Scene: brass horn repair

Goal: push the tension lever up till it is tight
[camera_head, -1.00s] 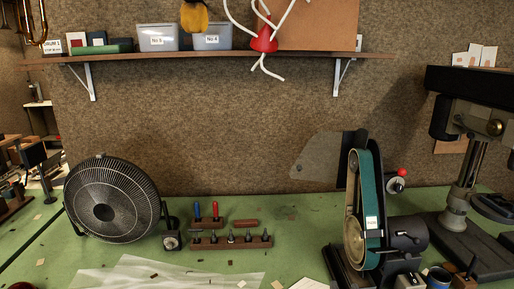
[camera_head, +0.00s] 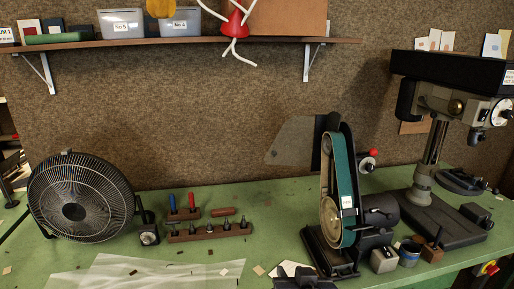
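The belt sander stands upright on the green bench right of the middle, with a teal belt (camera_head: 343,190) running over a pale lower wheel. A lever with a red ball knob (camera_head: 373,153) sticks out behind the belt, on the right of its upper part. The knob is just above and right of a round metal hub (camera_head: 367,164). I cannot tell how tight the belt is. A dark shape at the bottom edge, in front of the sander, seems to be my gripper (camera_head: 305,281). It is cut off, its fingers are not clear, and it is apart from the lever.
A drill press (camera_head: 430,180) stands to the right of the sander. A small grey box (camera_head: 383,260) and a blue cup (camera_head: 409,254) sit at the sander's front right. A fan (camera_head: 80,198) and a tool rack (camera_head: 210,232) are to the left. A shelf (camera_head: 180,46) hangs above.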

